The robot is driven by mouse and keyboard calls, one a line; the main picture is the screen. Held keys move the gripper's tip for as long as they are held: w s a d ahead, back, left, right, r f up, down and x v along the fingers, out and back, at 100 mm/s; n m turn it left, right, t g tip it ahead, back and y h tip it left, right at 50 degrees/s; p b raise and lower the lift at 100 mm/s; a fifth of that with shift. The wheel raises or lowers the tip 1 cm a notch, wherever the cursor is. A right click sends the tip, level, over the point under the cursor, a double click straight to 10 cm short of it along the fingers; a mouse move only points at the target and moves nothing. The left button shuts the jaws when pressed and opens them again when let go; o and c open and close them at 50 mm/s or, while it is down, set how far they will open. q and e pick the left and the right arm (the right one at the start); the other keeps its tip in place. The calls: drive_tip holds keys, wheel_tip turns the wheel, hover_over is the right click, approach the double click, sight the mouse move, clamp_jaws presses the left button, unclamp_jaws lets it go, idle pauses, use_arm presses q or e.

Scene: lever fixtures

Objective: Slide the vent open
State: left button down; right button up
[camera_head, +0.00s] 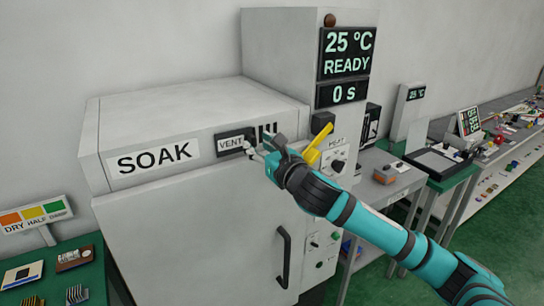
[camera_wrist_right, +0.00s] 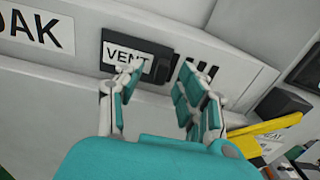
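The vent is a dark plate with a white "VENT" label (camera_head: 231,143) on the upper front of the grey SOAK oven (camera_head: 190,225). The dark plate (camera_wrist_right: 160,68) also shows in the right wrist view, with several dark slots (camera_wrist_right: 207,74) to its right. My right gripper (camera_head: 264,147) is at the right end of the plate, in front of the slots. In the right wrist view its two fingers (camera_wrist_right: 162,84) are apart, one over the label and one near the slots. My left gripper is out of view.
A yellow lever (camera_head: 318,143) stands just right of my right gripper, beside a panel with a dial (camera_head: 339,166). A black door handle (camera_head: 284,257) is below. A display tower (camera_head: 345,60) reads 25 °C READY. A table with a black tray (camera_head: 436,163) is at right.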

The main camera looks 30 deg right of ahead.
drive_tip(key=s, duration=0.8)
drive_tip(key=shift+s+d, duration=0.15)
drive_tip(key=shift+d, duration=0.15)
